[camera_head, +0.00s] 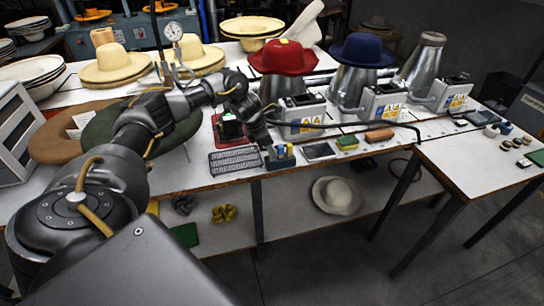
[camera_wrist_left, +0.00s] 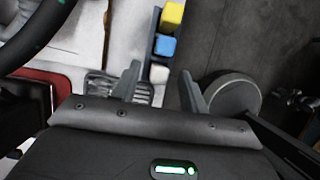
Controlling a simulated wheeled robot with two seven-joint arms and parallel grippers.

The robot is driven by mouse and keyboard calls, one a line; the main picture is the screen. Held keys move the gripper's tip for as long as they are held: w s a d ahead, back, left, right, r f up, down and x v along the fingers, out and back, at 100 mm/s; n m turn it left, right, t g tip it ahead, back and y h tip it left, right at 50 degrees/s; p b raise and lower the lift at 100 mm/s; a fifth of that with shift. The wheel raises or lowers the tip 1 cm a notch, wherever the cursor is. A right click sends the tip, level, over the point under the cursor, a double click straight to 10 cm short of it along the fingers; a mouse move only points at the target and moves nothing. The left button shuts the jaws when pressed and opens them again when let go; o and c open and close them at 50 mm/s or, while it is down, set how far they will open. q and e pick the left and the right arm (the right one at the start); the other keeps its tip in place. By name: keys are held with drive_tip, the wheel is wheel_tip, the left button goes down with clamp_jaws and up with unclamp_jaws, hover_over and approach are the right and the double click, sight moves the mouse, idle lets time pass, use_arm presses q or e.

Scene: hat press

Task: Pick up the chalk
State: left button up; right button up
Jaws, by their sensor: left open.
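The chalk shows as a short row of small blocks on the front edge of the workbench. In the left wrist view there is a yellow piece (camera_wrist_left: 172,16), a blue piece (camera_wrist_left: 165,45) and a white piece (camera_wrist_left: 158,73). In the head view the chalk (camera_head: 280,152) is small, in or by a dark holder. My left gripper (camera_head: 262,138) points down just above and behind it. In the left wrist view my left gripper (camera_wrist_left: 161,84) is open, with the white piece showing between its fingers. I cannot tell the height gap. My right gripper is out of view.
Hat presses with a red hat (camera_head: 283,58) and a blue hat (camera_head: 362,50) stand behind.

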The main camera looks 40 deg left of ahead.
use_arm(q)
drive_tip(key=shift+c, duration=0.4)
clamp_jaws()
drive_tip(key=shift+r, duration=0.45)
wheel_tip(320, 180, up, 2)
drive_tip(key=shift+r+b, duration=0.1)
drive_tip(key=shift+b, duration=0.2)
drive_tip(key=s+r, duration=1)
drive_tip(key=s, duration=0.4)
drive_tip(key=shift+d, duration=0.35)
